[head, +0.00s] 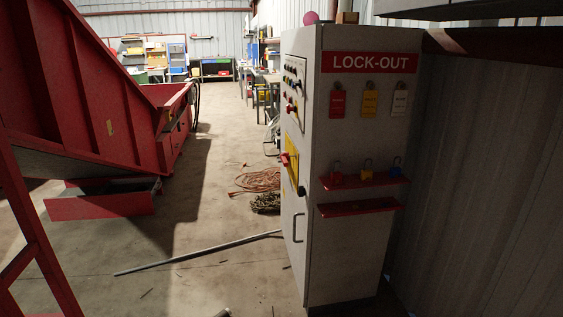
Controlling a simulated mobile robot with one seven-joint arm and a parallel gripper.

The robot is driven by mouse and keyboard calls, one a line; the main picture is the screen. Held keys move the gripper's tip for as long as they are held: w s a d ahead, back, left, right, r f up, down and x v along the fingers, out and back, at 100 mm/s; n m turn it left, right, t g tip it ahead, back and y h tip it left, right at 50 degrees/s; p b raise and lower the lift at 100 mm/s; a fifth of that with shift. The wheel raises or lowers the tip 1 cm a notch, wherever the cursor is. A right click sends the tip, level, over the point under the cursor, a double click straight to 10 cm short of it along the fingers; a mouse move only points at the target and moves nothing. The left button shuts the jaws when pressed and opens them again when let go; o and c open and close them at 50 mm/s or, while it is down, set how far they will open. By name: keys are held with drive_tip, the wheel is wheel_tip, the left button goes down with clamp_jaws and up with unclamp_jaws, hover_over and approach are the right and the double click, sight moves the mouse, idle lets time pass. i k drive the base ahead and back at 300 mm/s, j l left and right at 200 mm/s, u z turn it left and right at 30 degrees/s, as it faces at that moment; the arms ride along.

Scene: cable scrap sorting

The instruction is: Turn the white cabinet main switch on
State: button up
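The white cabinet (348,255) stands upright right of centre, its front face turned to the left and seen at a steep angle. The main switch (288,159) is a red handle on a yellow plate (293,147), about halfway up that front. The handle sticks out to the left; I cannot tell from this angle whether it is on or off. Above it is a panel of small buttons and lamps (292,85). Below it is a door handle (297,228). My gripper is not in view.
The cabinet's side has a LOCK-OUT sign (370,62), hanging tags and padlocks on a red shelf (362,181). A long metal pipe (200,253) and coiled cables (258,181) lie on the floor. A big red machine (95,100) fills the left. Floor between is mostly open.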

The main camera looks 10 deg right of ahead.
sight(284, 157)
drive_tip(key=i, duration=2.9)
drive_tip(key=l+z, duration=0.05)
drive_tip(key=l, duration=0.05)
